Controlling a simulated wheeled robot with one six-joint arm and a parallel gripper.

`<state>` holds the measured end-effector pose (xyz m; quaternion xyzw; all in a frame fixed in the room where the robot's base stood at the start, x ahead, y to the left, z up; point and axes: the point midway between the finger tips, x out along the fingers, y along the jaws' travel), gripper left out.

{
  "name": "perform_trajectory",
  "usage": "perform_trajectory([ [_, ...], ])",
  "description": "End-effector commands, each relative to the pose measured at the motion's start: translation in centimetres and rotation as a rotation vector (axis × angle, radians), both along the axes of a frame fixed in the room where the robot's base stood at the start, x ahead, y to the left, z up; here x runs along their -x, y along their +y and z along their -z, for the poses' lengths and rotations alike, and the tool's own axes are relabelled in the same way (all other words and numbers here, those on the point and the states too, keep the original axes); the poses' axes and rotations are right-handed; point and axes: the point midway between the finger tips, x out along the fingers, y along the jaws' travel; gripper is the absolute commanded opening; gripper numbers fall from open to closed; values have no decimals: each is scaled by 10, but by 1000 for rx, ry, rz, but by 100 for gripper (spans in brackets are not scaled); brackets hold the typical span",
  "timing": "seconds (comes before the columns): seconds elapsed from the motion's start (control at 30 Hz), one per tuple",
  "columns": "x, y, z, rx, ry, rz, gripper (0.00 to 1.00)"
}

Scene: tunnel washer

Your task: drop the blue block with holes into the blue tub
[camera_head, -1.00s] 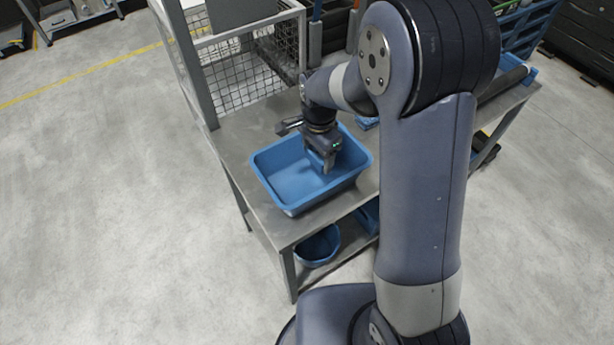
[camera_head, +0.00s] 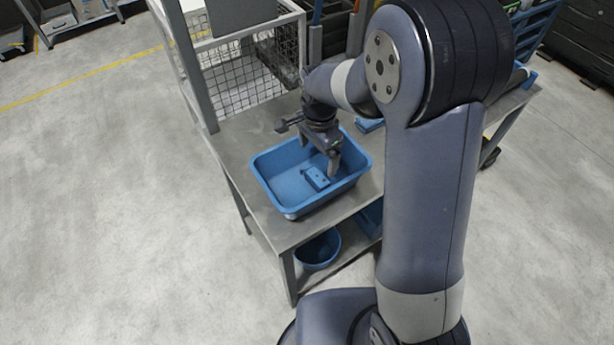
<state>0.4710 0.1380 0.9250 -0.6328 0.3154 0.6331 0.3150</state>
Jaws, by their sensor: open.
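The blue tub (camera_head: 284,200) stands on the grey metal table, near its front edge. The blue block with holes (camera_head: 316,179) lies inside the tub, on its floor right of the middle. Small dark holes show on the block. My gripper (camera_head: 331,172) points down over the right part of the tub, just beside and above the block. It is open, and the block appears apart from its fingers. The far finger is partly hidden.
The metal table (camera_head: 236,157) has clear room left of the tub. A wire mesh cage (camera_head: 230,82) stands behind it. Another blue item (camera_head: 369,125) lies behind the tub, partly hidden by my arm. A round blue basin (camera_head: 318,250) sits on the lower shelf.

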Motion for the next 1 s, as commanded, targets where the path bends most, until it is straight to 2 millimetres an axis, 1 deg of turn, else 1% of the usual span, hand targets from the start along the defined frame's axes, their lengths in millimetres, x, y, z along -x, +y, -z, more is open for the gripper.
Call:
perform_trajectory([
  [0.03, -1, 0, -11, -2, -6, 0, 92],
  [0.2, -1, 0, -46, -2, -6, 0, 92],
  [0.3, -1, 0, -64, -1, -5, 0, 92],
  [0.43, 0, 0, -81, -1, -3, 0, 92],
  [0.6, 0, 0, -89, 0, 0, 0, 92],
  [0.8, 0, 0, -89, 0, 0, 0, 92],
  [0.93, 0, 0, -83, 1, 2, 0, 92],
  [1.0, 0, 0, -76, 1, 3, 0, 92],
])
